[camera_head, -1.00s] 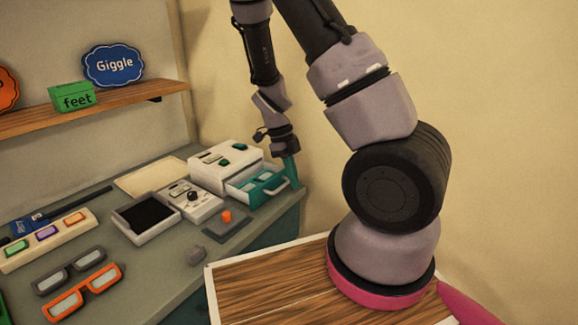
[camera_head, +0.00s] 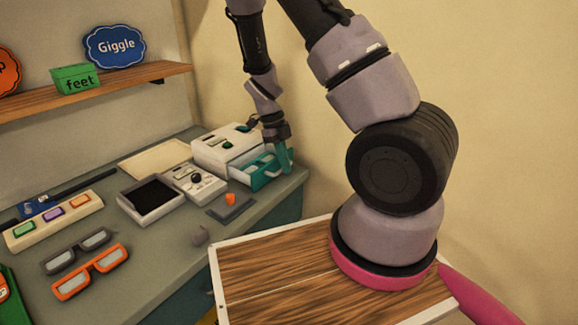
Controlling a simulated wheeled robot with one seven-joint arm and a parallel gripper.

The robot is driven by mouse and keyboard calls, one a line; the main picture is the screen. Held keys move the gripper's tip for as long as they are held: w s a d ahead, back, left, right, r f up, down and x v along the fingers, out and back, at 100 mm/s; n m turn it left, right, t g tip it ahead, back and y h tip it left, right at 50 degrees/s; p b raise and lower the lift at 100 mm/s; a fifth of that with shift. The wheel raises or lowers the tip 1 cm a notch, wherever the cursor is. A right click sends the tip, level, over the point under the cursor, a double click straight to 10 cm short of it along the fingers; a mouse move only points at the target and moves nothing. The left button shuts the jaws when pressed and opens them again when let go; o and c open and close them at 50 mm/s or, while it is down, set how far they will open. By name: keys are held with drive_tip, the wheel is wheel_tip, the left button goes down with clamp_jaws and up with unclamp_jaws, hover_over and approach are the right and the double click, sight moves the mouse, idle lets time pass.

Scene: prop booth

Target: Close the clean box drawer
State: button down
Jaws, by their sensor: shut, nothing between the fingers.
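The clean box (camera_head: 222,148) is a white box with a green button on top, at the back right of the grey counter. Its teal-fronted drawer (camera_head: 262,175) stands partly open toward the counter's right edge. My gripper (camera_head: 285,160) has teal fingers pointing down at the right end of the drawer front. The fingers look shut and hold nothing. They appear to touch the drawer front, but the exact contact is too small to tell.
A white tray with a black inside (camera_head: 152,197) and a white control panel (camera_head: 193,182) stand left of the box. An orange piece on a dark pad (camera_head: 231,200) lies in front of the drawer. Glasses (camera_head: 92,270) lie at front left. The counter's right edge (camera_head: 285,190) is close.

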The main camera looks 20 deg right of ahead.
sight(262, 164)
drive_tip(key=w+a, duration=0.2)
drive_tip(key=w, duration=0.1)
drive_tip(key=w+a, duration=0.2)
drive_tip(key=w, duration=0.1)
drive_tip(key=w+a, duration=0.2)
drive_tip(key=w, duration=0.1)
